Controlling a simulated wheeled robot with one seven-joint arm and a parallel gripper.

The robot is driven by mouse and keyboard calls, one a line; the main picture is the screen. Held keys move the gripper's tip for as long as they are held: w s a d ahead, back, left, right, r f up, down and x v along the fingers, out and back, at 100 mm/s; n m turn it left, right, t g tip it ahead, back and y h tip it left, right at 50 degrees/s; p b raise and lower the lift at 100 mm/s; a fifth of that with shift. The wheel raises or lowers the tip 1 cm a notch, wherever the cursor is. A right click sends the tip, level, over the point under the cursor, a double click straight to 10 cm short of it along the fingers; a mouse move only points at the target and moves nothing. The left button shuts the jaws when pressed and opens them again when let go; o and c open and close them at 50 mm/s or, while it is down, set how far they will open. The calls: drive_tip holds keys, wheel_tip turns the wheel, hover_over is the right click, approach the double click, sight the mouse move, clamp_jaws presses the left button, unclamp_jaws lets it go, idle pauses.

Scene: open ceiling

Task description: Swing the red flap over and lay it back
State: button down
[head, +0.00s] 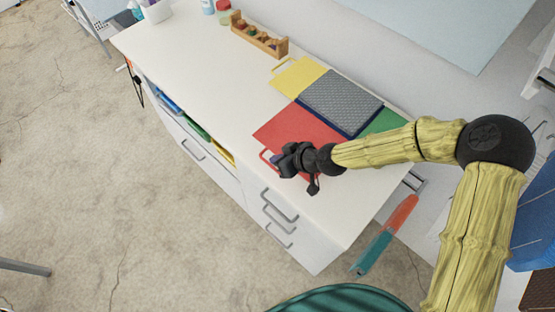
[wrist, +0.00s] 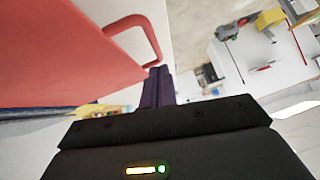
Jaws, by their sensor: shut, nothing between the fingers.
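The red flap (head: 296,131) lies spread out flat on the white counter in the head view, on the near side of a grey textured pad with a dark blue edge (head: 340,102). A red loop handle (head: 267,157) sticks out from its near edge. My gripper (head: 281,160) is shut and empty, right beside that handle. In the wrist view the flap (wrist: 60,50) fills the upper left, and its handle (wrist: 150,38) stands just above my closed fingers (wrist: 158,85). I cannot tell whether the fingers touch the handle.
A yellow flap (head: 300,75) and a green flap (head: 385,128) lie at other sides of the pad. A wooden rack (head: 259,36) with small items and a jar (head: 224,13) stand farther back. The counter (head: 205,85) is bare left of the flaps. Drawer handles (head: 278,207) project from its front.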

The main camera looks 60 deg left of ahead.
drive_tip(key=a+r+b+v, duration=0.1)
drive_tip(key=b+v, duration=0.1)
drive_tip(key=v, duration=1)
drive_tip(key=shift+a+r, duration=0.2)
drive_tip(key=shift+a, duration=0.05)
